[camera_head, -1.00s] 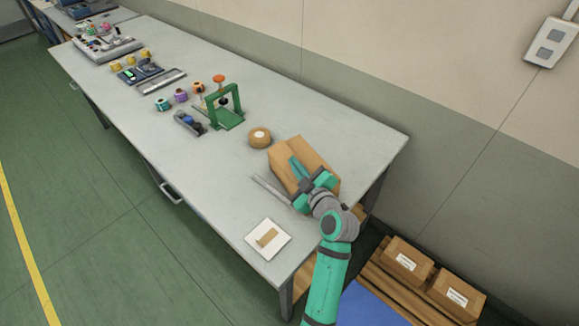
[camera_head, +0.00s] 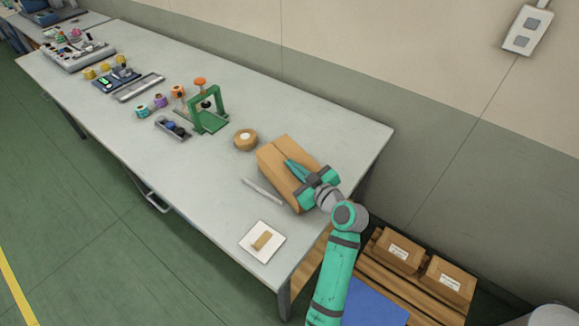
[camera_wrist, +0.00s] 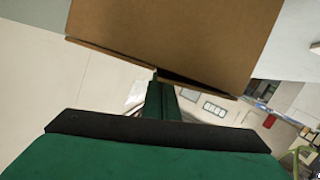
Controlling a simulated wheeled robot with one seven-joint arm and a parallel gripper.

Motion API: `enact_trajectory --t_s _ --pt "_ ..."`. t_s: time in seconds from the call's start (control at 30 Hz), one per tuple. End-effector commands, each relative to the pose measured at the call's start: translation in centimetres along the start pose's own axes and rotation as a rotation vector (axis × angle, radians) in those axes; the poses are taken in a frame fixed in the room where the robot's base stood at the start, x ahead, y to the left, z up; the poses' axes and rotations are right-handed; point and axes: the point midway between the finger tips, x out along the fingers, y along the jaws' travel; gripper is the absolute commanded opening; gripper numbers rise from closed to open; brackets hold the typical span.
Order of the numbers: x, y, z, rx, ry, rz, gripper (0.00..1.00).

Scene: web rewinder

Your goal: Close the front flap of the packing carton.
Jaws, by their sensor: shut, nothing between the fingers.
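The brown packing carton (camera_head: 272,162) stands near the right end of the long table. Its top looks mostly covered by cardboard in the head view; my gripper hides part of its right side. My gripper (camera_head: 289,164) is shut and empty, with its fingers lying over the carton's top. In the wrist view a broad cardboard panel (camera_wrist: 170,30) fills the upper middle. The shut fingertips (camera_wrist: 158,80) reach its lower edge, beside a dark gap. I cannot tell whether they touch it, or which panel is the front flap.
A tape roll (camera_head: 246,139), a thin grey bar (camera_head: 262,191) and a white pad (camera_head: 256,250) with a brown piece lie near the carton. A green press frame (camera_head: 208,108) stands further left. Boxes (camera_head: 400,251) sit low at the right. The table's front middle (camera_head: 190,180) is clear.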

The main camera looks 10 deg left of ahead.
Motion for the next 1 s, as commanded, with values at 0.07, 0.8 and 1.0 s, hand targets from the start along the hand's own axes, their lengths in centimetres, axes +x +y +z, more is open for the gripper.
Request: enact_trajectory --t_s 0.07,0.8,1.0 --pt "0.0 0.1 0.2 0.000 -0.001 0.001 0.00" --pt "-0.1 0.3 0.5 0.000 -0.002 0.005 0.00" --pt "-0.6 0.7 -1.4 -0.004 0.000 0.005 0.00"
